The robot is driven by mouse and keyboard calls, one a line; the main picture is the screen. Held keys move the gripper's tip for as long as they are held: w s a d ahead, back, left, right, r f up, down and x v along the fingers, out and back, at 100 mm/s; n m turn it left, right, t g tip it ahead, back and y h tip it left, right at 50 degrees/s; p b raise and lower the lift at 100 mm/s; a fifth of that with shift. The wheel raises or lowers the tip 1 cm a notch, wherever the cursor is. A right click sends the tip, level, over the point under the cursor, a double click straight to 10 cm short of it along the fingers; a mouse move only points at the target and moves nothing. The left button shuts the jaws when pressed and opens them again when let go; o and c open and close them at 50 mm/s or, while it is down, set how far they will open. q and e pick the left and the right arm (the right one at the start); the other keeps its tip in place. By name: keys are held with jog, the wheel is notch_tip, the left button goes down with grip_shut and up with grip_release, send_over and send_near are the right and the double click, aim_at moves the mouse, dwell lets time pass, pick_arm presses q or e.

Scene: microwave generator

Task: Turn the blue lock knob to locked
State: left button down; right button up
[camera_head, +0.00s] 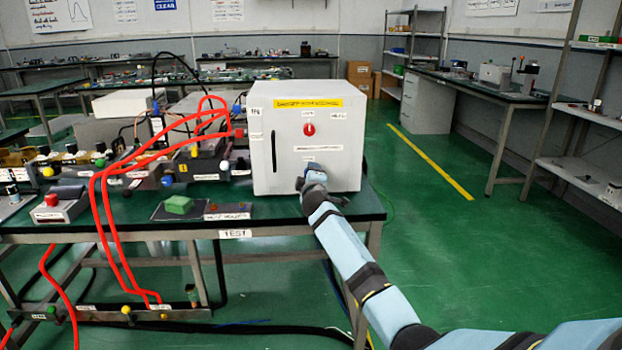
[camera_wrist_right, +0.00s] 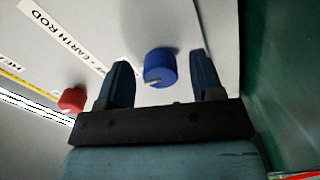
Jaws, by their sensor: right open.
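The blue lock knob (camera_wrist_right: 160,67) sticks out from the light grey front panel of the generator box (camera_head: 264,155). In the right wrist view the knob lies between the two fingers of my right gripper (camera_wrist_right: 162,82), nearer the left finger. The fingers are apart and a gap shows on the knob's right side. A pale pointer mark shows on the knob's lower edge. In the head view my right gripper (camera_head: 311,176) is at the lower part of the box front and covers most of the knob. My left gripper is not in view.
A red knob (camera_head: 309,130) sits higher on the same panel and also shows in the right wrist view (camera_wrist_right: 72,99). A black handle (camera_head: 273,150) is on the panel's left. Red cables (camera_head: 100,215) loop over the table at left. A green block (camera_head: 179,205) lies in front.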

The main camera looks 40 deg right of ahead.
jog(key=shift+s+a, duration=0.25)
jog(key=shift+s, duration=0.2)
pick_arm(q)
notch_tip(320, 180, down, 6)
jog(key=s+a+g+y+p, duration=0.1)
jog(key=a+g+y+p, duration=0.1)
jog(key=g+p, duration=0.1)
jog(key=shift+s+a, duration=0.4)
pick_arm(e)
jog(key=v, duration=1.3)
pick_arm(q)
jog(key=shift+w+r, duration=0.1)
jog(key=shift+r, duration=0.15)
pick_arm(e)
jog(key=shift+w, duration=0.1)
